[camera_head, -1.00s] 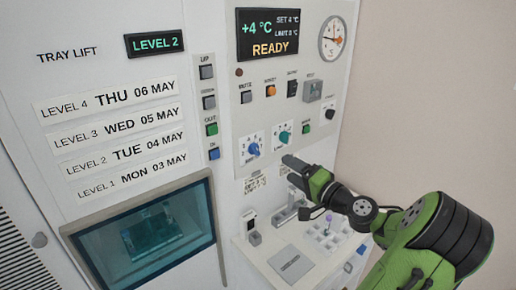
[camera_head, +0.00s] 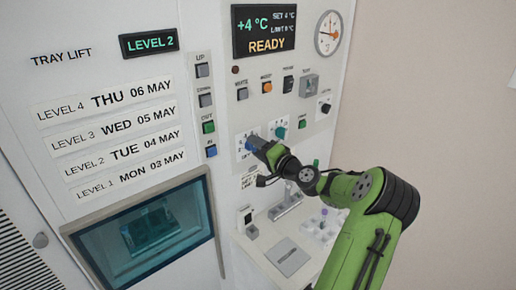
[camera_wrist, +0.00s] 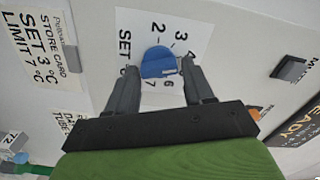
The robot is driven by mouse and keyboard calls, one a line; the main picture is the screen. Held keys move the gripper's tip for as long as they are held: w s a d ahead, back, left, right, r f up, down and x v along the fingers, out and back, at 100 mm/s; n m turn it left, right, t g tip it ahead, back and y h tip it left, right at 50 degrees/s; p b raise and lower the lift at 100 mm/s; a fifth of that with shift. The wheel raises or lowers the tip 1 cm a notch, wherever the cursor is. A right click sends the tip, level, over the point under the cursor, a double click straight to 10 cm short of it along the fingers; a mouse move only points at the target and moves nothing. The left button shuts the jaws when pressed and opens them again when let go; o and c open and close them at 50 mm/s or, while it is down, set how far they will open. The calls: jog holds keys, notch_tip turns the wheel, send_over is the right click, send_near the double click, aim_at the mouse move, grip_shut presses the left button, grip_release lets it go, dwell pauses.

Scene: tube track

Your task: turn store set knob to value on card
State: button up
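The blue set knob (camera_wrist: 158,62) sits on a white dial plate (camera_wrist: 185,32) marked with numbers and "SET". My gripper (camera_wrist: 160,67) is open, with one finger on each side of the knob; a gap shows at the left finger, and I cannot tell whether the right one touches. In the head view my gripper (camera_head: 257,144) is at the panel and hides most of that knob. The store card (camera_wrist: 38,48) reads SET 3 °C, LIMIT 7 °C. The display (camera_head: 264,31) shows +4 °C, SET 4 °C and READY.
A teal knob (camera_head: 280,132) is just right of my gripper. Several buttons and switches stand above, including an orange button (camera_head: 267,87). A round gauge (camera_head: 328,33) is at upper right. Below is a white shelf (camera_head: 262,262) with a rack of small items.

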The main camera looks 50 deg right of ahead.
jog(key=c, duration=0.7)
jog(key=shift+f+n+b, duration=0.15)
jog(key=shift+n+b, duration=0.15)
jog(key=shift+b, duration=0.35)
jog(key=n+b, duration=0.5)
jog(key=b, duration=0.2)
jog(key=shift+a, duration=0.1)
jog(key=n+b, duration=0.2)
jog(key=b, duration=0.1)
jog(key=shift+r, duration=0.25)
jog(key=o, duration=1.1)
